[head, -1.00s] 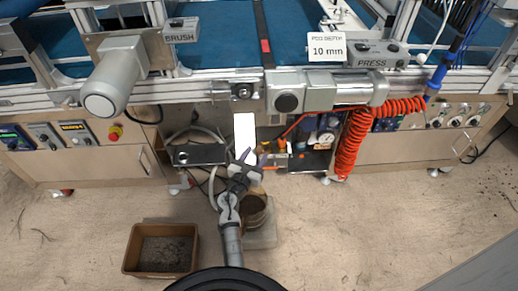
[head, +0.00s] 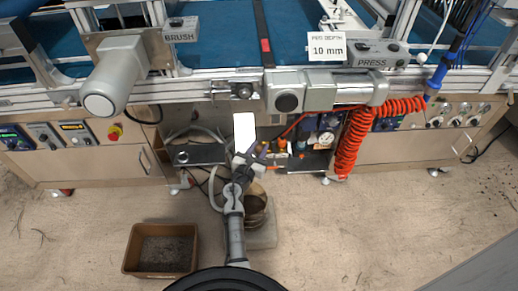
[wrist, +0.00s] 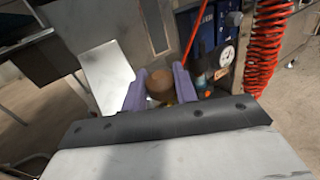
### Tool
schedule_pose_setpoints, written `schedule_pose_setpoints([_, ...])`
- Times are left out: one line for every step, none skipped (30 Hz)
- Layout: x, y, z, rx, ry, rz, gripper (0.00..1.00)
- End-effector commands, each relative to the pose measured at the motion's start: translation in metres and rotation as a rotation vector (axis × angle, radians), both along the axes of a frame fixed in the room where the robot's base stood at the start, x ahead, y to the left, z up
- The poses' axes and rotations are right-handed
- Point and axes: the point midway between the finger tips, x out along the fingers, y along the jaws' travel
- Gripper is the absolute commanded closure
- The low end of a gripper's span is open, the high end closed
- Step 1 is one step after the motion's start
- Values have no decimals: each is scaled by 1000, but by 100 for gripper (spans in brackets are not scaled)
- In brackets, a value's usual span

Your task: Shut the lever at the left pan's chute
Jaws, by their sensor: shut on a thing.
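My gripper (head: 252,157) is low in front of the machine, just below a pale, bright chute plate (head: 244,130). In the wrist view its two purple fingers (wrist: 159,88) stand on either side of a brown rounded knob (wrist: 160,84), and they are shut on it. The knob looks like the lever's end; the rest of the lever is hidden. The chute plate (wrist: 107,76) is left of the fingers in the wrist view. A dark flat pan (head: 200,155) lies left of the chute. In the head view my gripper hides the knob.
A coiled orange hose (head: 350,145) hangs to the right, with a round gauge (head: 326,138) beside it. A round container (head: 257,208) stands on a grey block close to my arm. A brown bin (head: 161,250) is on the floor. The floor at right is mostly clear.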

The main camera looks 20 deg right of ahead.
Motion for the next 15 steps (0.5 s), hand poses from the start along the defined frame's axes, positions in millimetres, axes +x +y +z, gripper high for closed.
schedule_pose_setpoints([0,0,0,0,0,-1,100])
schedule_pose_setpoints([0,0,0,0,0,-1,100])
schedule_pose_setpoints([0,0,0,-1,1,-1,100])
schedule_pose_setpoints([0,0,1,0,1,-1,100])
schedule_pose_setpoints([0,0,2,0,3,-1,100])
schedule_pose_setpoints([0,-1,3,1,7,-2,100])
schedule_pose_setpoints([1,-1,4,3,11,-2,100])
schedule_pose_setpoints([1,-1,6,4,16,-2,100])
schedule_pose_setpoints([2,-1,8,7,25,-2,100])
schedule_pose_setpoints([3,-1,9,10,33,-2,100])
schedule_pose_setpoints([4,-2,11,13,41,-2,100])
schedule_pose_setpoints([5,-2,12,16,54,-1,100])
schedule_pose_setpoints([6,-2,13,18,63,-1,100])
schedule_pose_setpoints([6,-2,13,20,72,-2,100])
schedule_pose_setpoints([7,-2,14,24,82,-2,100])
